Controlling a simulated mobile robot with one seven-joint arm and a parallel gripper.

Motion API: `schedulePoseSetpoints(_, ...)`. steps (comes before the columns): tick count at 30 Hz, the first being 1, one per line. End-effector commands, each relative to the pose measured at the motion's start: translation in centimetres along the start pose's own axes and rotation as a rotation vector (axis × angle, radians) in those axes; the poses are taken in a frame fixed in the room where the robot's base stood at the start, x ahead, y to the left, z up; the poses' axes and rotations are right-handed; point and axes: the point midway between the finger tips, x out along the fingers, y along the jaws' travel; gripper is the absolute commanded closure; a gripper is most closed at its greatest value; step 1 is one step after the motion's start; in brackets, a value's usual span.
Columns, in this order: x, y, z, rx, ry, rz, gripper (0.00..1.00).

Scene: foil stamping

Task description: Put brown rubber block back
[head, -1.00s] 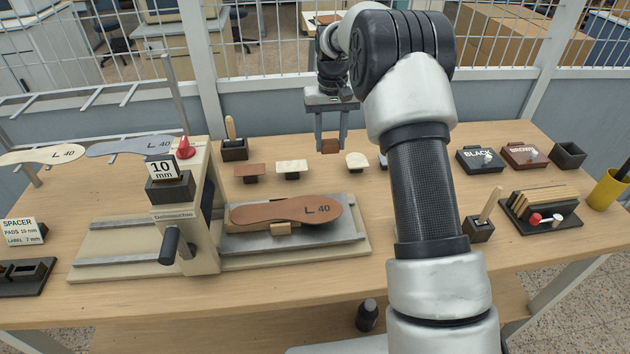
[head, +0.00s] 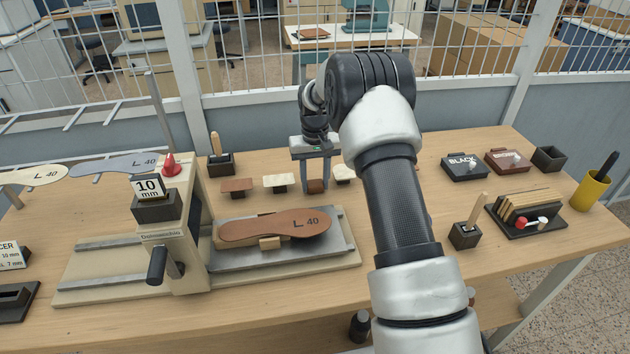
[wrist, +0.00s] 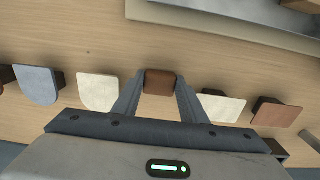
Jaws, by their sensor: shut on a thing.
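The brown rubber block (head: 316,187) is between the fingertips of my gripper (head: 313,178), which is shut on it. In the wrist view the brown block (wrist: 160,82) sits between the two fingers of my gripper (wrist: 158,88). In the head view the block is low over the table, behind the press, in line with the row of small pads; I cannot tell if it touches the table.
A brown pad (head: 237,185) and a cream pad (head: 278,180) stand left of my gripper, and another cream pad (head: 344,173) close on its right. A press bed with a brown insole (head: 275,225) is in front. BLACK (head: 464,164) and BROWN (head: 508,158) boxes stand right.

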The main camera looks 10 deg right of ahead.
Motion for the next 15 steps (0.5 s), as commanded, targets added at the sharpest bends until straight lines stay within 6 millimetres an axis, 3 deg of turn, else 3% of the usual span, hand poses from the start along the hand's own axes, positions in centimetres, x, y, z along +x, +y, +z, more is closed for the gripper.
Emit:
schedulePoseSetpoints(6,0.41,0.00,-0.01,0.000,0.000,0.000,0.83)
schedulePoseSetpoints(7,0.31,0.00,-0.01,0.000,0.000,0.000,0.58)
schedulePoseSetpoints(9,0.27,0.00,0.00,0.000,0.000,0.000,0.46)
schedulePoseSetpoints(15,0.25,0.00,-0.01,0.000,0.000,0.000,0.43)
